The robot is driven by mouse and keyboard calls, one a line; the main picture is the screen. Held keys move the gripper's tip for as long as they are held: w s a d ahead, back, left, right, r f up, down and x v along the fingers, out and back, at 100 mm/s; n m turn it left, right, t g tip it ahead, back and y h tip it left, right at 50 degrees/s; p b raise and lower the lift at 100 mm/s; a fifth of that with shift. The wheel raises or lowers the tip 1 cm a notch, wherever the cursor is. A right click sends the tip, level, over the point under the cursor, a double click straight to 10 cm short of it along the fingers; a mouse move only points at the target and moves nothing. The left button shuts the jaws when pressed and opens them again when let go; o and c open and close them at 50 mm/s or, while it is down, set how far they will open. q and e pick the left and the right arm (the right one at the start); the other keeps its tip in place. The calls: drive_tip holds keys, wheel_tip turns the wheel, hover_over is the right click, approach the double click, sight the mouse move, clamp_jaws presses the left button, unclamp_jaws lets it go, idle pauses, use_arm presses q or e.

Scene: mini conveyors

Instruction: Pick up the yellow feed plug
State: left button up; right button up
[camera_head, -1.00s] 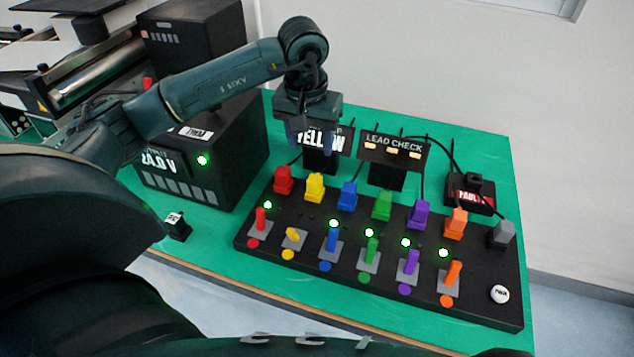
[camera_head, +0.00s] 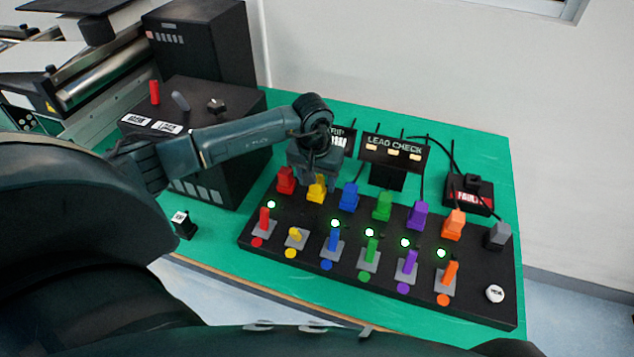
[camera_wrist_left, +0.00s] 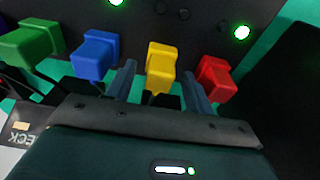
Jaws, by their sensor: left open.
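The yellow feed plug (camera_head: 317,188) stands in the back row of the black panel (camera_head: 300,216), between the red plug (camera_head: 286,180) and the blue plug (camera_head: 349,196). Its top is partly hidden by my left gripper (camera_head: 314,176) in the head view. In the left wrist view the yellow plug (camera_wrist_left: 161,66) sits between the two open fingers (camera_wrist_left: 160,85), with the blue plug (camera_wrist_left: 95,54) and red plug (camera_wrist_left: 214,78) outside them. I cannot tell whether either finger touches it. My right gripper is not in view.
Green, purple, orange and grey (camera_head: 497,235) plugs continue the row to the right. Coloured levers stand in front; the yellow lever (camera_head: 294,234) has no lit green lamp. A lead check sign (camera_head: 394,151) and dark box (camera_head: 205,130) stand nearby.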

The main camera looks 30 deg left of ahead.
use_arm(q)
drive_tip(key=c, duration=1.1)
drive_tip(key=shift+r, duration=0.1)
